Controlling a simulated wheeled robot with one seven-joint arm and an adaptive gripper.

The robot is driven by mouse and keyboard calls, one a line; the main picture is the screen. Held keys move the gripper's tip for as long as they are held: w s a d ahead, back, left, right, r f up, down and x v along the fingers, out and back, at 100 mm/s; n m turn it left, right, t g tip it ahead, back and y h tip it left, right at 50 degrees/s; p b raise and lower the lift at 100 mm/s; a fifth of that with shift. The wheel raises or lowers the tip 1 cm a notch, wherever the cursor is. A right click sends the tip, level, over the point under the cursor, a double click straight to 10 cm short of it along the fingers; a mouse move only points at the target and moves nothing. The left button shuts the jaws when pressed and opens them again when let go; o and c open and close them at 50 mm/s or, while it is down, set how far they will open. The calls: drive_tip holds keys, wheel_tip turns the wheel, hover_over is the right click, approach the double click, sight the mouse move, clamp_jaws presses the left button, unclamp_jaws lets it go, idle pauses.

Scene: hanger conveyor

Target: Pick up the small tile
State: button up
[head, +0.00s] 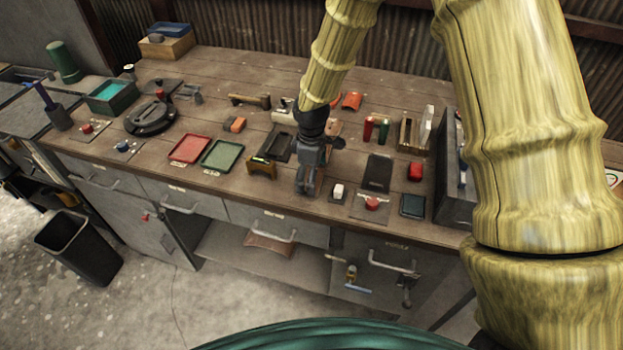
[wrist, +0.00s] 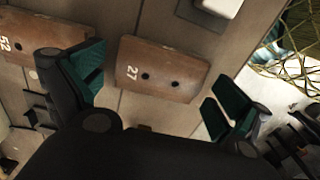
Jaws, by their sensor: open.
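A brown wooden tile (wrist: 165,69) marked 27, with two dark holes, lies on the bench in the wrist view. A second brown tile (wrist: 35,38), marked 52, is partly cut off at the left. Which of them is the small tile is not clear. My gripper (wrist: 157,95) is open and empty, its green-padded fingers at the left and right ends of tile 27, apart from it. In the head view, my gripper (head: 306,185) points down near the bench's front edge. A brown piece (head: 319,182) shows just right of it, mostly hidden.
A white block (head: 338,190) and a red button on a plate (head: 371,203) stand right of my gripper. A dark tray (head: 278,143) and a brass-coloured holder (head: 262,166) are to its left. The bench's front edge is close.

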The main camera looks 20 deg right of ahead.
drive_tip(key=c, duration=0.9)
